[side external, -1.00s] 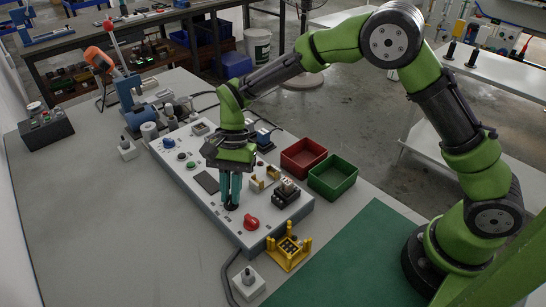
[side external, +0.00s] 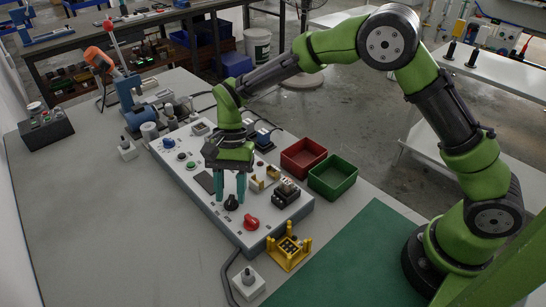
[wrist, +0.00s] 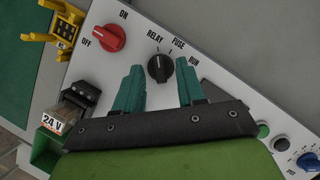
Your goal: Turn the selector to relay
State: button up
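The selector is a black knob (side external: 231,203) on the sloped white panel (side external: 180,183). In the wrist view the knob (wrist: 160,69) has the labels RELAY, FUSE and RUN around its upper and right side. Its pale mark appears to point up toward the RELAY tick, though it is small. My gripper (side external: 229,196) has two teal fingers spread apart, one on each side of the knob. In the wrist view the open gripper (wrist: 160,66) shows gaps between both fingers and the knob, and nothing is held.
A red ON/OFF knob (side external: 251,222) sits close by on the panel. A black block (side external: 286,192) is on the panel's right. A yellow holder (side external: 288,252) stands in front. Red (side external: 303,158) and green (side external: 333,176) bins lie to the right.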

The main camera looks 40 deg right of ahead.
jog(key=v, duration=1.7)
jog(key=shift+f, duration=0.1)
jog(key=s+d+r+n+t, duration=0.1)
jog(key=s+d+n+t, duration=0.2)
jog(key=s, duration=0.7)
jog(key=s+d+r+n+t+h, duration=0.1)
jog(key=s+d+r+n+t, duration=0.1)
jog(key=s+d+t, duration=0.5)
jog(key=s+d, duration=0.4)
jog(key=shift+s+r+n, duration=0.15)
jog(key=shift+s+n, duration=0.2)
jog(key=shift+n, duration=0.05)
